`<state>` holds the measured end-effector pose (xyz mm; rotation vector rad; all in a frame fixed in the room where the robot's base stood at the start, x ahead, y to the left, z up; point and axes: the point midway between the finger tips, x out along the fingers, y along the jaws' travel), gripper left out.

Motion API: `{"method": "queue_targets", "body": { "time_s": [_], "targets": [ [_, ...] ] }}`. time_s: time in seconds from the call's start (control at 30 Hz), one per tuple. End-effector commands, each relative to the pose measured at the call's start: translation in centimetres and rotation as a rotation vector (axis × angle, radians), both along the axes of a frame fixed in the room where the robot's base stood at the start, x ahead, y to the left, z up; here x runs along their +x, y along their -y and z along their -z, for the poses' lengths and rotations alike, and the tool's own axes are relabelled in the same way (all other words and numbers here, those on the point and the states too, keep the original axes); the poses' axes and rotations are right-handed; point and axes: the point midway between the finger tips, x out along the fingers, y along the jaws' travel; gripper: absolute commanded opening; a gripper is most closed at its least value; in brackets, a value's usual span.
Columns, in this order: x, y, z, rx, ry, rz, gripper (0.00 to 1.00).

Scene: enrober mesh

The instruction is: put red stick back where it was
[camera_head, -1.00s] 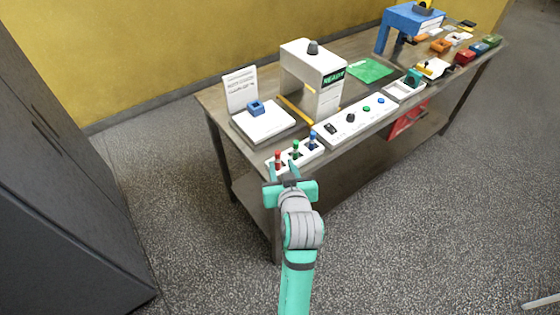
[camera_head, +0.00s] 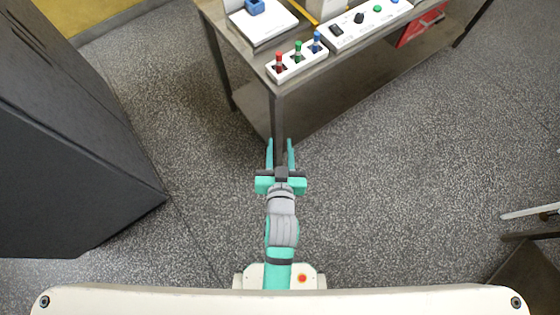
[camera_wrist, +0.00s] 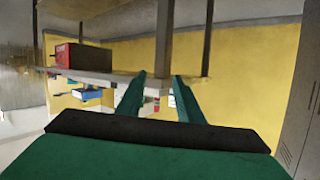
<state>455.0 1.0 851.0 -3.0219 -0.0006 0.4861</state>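The red stick (camera_head: 279,63) stands upright in the left slot of the white holder (camera_head: 291,70) at the table's near left corner. A green stick (camera_head: 298,51) and a blue stick (camera_head: 317,43) stand in the other slots. My gripper (camera_head: 280,142) is open and empty, its two teal fingers apart and pointing at the table. In the head view it shows below the holder, clear of it. In the wrist view, which looks upside down, the open fingers (camera_wrist: 158,80) show in front of the table edge, with the sticks small and partly hidden between them.
A white control panel (camera_head: 345,40) with buttons is right of the holder. A white pad with a blue block (camera_head: 255,7) lies behind. A red bin (camera_head: 421,24) hangs under the table. A dark cabinet (camera_head: 70,150) stands left; floor around my gripper is clear.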

Motion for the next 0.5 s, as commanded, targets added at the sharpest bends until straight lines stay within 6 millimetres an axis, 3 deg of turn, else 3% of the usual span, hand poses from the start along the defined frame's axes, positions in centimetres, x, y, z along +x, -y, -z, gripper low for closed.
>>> {"method": "queue_targets", "body": {
  "time_s": [0.03, 0.2, 0.5],
  "targets": [
    [-1.9, -0.1, 0.8, -0.001, -0.006, 0.006, 0.33],
    [-7.2, 0.0, 1.6, -0.017, 0.012, 0.024, 0.33],
    [-16.6, 0.1, 0.7, -0.055, 0.048, 0.021, 0.33]
  ]
}}
